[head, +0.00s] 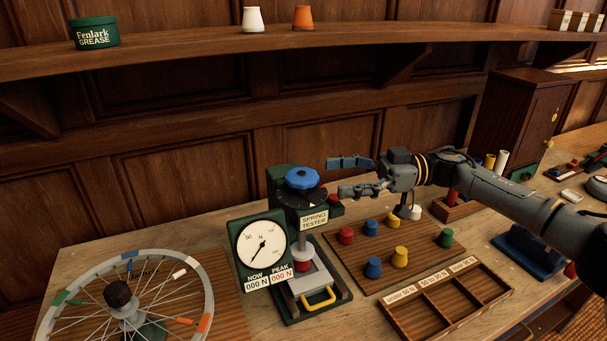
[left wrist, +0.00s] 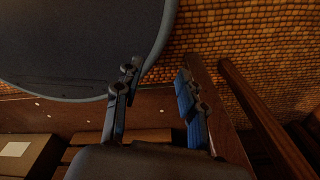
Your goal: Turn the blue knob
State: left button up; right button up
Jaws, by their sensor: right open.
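The blue knob (head: 302,178) is a lobed wheel on top of the green spring tester (head: 280,182), above a dark disc. The tester's dial (head: 261,244) reads near zero, and its NOW and PEAK plates show 000 N. My right gripper (head: 338,176) is open and empty just right of the knob, its fingers pointing left toward it. A small gap seems to separate the fingertips from the knob. My left gripper (left wrist: 158,74) shows only in the left wrist view, open with nothing between its fingers, away from the tester.
A board with several coloured pegs (head: 373,267) lies right of the tester, with a compartment tray (head: 423,327) in front. A spoked wheel (head: 208,290) lies at the left. A shelf (head: 200,52) runs above. A dark round-edged surface (left wrist: 80,45) is near my left gripper.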

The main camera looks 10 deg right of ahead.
aim_at(304, 180)
jog(key=a, duration=0.2)
jog(key=a+p, duration=0.1)
jog(key=a, duration=0.3)
jog(key=shift+w+a, duration=0.3)
jog(key=shift+a, duration=0.25)
jog(key=shift+c, duration=1.1)
jog(key=c, duration=0.9)
pick_arm(q)
jog(key=shift+w+r+p, duration=0.3)
jog(key=shift+w+r, duration=0.55)
jog(key=shift+r, duration=0.25)
pick_arm(e)
jog(key=shift+c, duration=0.2)
